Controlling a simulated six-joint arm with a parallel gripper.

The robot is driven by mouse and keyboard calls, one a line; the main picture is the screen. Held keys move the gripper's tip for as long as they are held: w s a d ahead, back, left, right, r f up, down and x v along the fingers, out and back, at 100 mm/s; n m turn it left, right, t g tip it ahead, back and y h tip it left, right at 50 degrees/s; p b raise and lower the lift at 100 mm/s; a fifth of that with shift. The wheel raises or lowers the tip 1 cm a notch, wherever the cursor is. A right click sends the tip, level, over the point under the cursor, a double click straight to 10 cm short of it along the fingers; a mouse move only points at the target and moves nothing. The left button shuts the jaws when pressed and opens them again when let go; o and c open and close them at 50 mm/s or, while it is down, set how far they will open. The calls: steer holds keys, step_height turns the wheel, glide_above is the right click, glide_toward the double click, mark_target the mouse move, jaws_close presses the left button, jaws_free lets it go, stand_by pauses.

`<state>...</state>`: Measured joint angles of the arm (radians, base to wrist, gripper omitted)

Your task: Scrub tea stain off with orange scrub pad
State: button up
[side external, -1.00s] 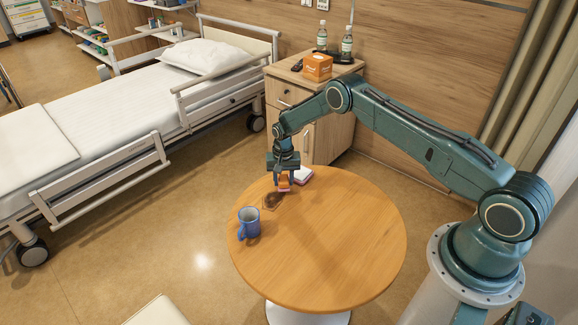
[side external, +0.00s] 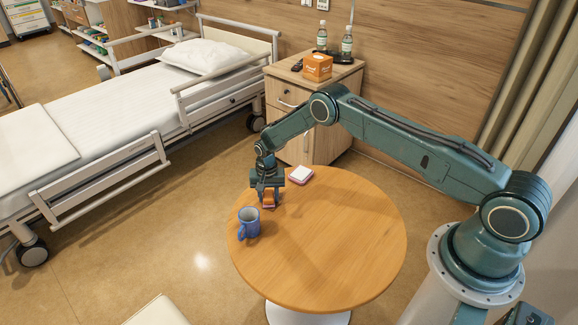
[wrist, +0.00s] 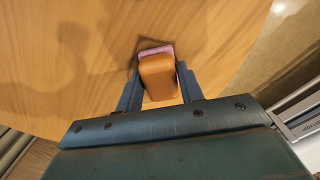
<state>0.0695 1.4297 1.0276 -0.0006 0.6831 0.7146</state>
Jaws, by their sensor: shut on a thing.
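My gripper (side external: 268,196) is shut on the orange scrub pad (side external: 268,201), over the far left part of the round wooden table (side external: 330,250). In the wrist view the pad (wrist: 158,76) sits between the two fingers (wrist: 159,88), with a pinkish layer at its lower face. It is at or just above the tabletop; I cannot tell whether it touches. The brown tea stain is largely hidden by the gripper and pad, and I cannot separate it from shadow in the wrist view.
A white and pink block (side external: 300,175) lies at the table's back edge. The table's middle and right are clear. A bed and bedside cabinet stand behind.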

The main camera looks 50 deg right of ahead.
mark_target(287, 192)
steer(key=shift+a, duration=2)
steer(key=shift+d, duration=5.9)
steer(key=shift+s+a, duration=0.1)
steer(key=shift+s, duration=0.55)
steer(key=shift+s+a, duration=0.15)
steer(key=shift+a, duration=5.5)
steer(key=shift+d, duration=5.75)
step_height(287, 192, up, 8)
steer(key=shift+a, duration=0.15)
steer(key=shift+r, duration=0.1)
